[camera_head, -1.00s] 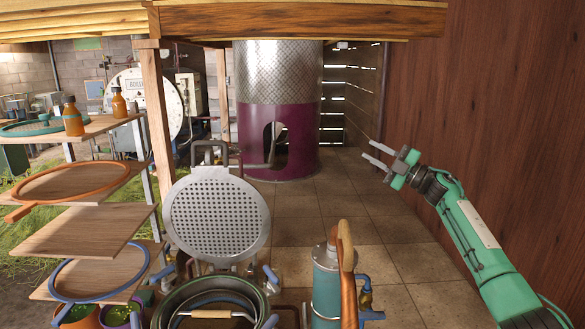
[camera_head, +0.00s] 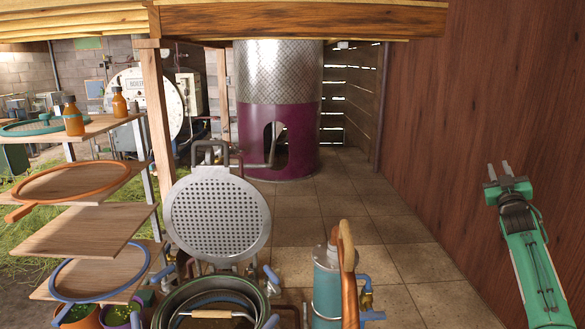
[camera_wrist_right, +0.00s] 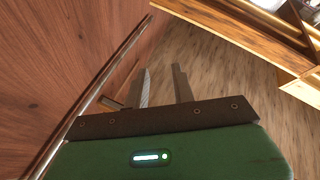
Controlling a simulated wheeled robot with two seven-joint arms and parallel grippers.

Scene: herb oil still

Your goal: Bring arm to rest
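My right gripper (camera_head: 499,172) is at the right of the head view, in front of the brown wooden wall. Its two fingers point up in the picture and stand a little apart with nothing between them. The right wrist view also shows the open fingers (camera_wrist_right: 163,88) with bare floor beyond them. My green right arm (camera_head: 538,262) reaches in from the lower right corner. My left gripper is not in view.
The brown wall (camera_head: 480,90) is close to my right arm. A perforated round lid (camera_head: 217,215) stands open over a pot (camera_head: 170,310). A blue canister (camera_head: 327,285) stands beside it. Shelves (camera_head: 95,230) are at left. The tiled floor (camera_head: 350,210) is clear.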

